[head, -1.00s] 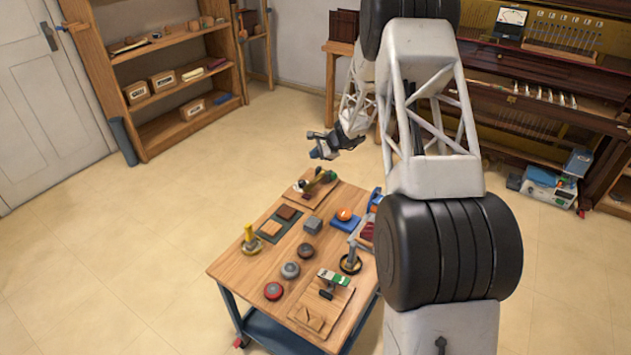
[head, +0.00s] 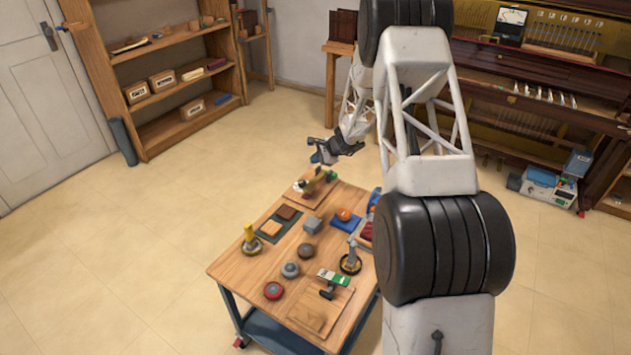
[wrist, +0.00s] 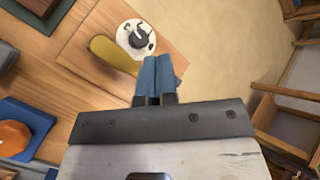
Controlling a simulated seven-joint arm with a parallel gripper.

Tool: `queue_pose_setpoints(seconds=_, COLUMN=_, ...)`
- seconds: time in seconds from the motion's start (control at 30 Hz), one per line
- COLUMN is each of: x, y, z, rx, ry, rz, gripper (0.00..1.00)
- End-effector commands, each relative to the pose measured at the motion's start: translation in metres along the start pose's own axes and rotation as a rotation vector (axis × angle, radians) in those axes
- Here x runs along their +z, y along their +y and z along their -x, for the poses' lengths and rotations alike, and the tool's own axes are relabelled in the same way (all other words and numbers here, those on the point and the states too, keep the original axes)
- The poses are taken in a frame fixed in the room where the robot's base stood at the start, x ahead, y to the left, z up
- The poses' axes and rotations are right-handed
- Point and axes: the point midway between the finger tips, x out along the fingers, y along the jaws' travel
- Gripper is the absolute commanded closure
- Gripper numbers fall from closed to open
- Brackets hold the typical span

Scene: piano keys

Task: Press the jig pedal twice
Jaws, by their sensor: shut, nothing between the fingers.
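A rounded olive-yellow pedal-like lever (head: 317,187) stands on a wooden board (head: 300,200) at the far end of the table; I take it for the jig pedal. In the wrist view this lever (wrist: 112,54) lies just left of my fingers, beside a white disc with a dark knob (wrist: 137,40). My gripper (head: 321,158) is above that far end of the table, pointing down. In the wrist view my blue fingers (wrist: 158,74) are together and empty, to the right of the lever. I cannot tell the height gap between them.
The wooden table (head: 230,265) also holds an orange knob on a blue base (head: 344,215), a grey block (head: 312,224), several round knobs, a yellow-handled stand (head: 250,240) and a green-and-white piece (head: 333,278). Open floor lies beyond the table; a shelf (head: 165,70) stands at the back left.

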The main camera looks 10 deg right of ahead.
Motion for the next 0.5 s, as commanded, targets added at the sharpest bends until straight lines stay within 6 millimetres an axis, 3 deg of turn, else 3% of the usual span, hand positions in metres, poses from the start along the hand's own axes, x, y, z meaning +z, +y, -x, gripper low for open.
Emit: queue_pose_setpoints(seconds=0.5, x=-0.027, y=0.027, z=-0.036, rx=0.001, ry=0.0, rz=-0.002, gripper=1.0)
